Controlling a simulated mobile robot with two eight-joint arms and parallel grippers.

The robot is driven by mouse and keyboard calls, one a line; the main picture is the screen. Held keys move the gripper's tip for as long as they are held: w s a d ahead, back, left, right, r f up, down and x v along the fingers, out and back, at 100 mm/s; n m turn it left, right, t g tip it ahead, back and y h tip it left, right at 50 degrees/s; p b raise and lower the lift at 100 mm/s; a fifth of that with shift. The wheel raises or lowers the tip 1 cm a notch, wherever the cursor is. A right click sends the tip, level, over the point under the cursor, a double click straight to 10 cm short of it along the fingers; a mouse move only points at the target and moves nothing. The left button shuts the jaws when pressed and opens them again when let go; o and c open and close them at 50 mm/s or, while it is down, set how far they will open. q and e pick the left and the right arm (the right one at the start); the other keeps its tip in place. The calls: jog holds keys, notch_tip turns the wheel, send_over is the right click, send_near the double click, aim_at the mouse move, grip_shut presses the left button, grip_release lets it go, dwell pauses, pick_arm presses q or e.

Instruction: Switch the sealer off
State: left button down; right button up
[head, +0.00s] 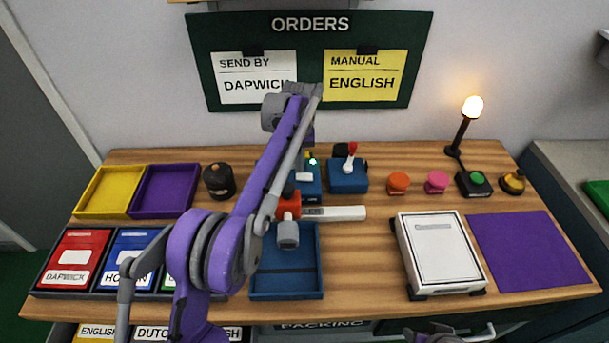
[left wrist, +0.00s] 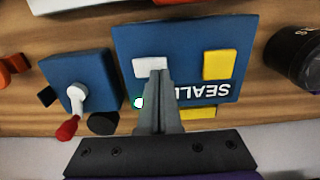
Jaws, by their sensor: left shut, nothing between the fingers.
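The sealer (head: 311,186) is a blue box on the table, partly hidden behind my left arm in the head view. In the left wrist view the sealer (left wrist: 130,45) shows its label upside down, a white switch piece (left wrist: 146,67), a yellow square (left wrist: 219,65) and a lit green lamp (left wrist: 138,102). The lamp (head: 313,161) also glows in the head view. My left gripper (left wrist: 158,76) is shut and empty. Its fingertips overlap the edge of the white piece in the picture; I cannot tell whether they touch.
A blue box with a red-knobbed lever (head: 348,180) stands right of the sealer. A black jar (head: 219,181) stands left. A white bar with an orange end (head: 340,213) and a blue tray (head: 286,295) lie in front. Several buttons and a lit lamp (head: 472,107) are further right.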

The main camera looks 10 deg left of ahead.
aim_at(299, 176)
pick_arm(q)
jog(key=shift+f+b, duration=0.5)
jog(key=shift+f, duration=0.45)
dwell(1.0)
jog(key=shift+r+p, duration=2.5)
jog(key=shift+r, duration=1.05)
jog(key=shift+s, duration=0.1)
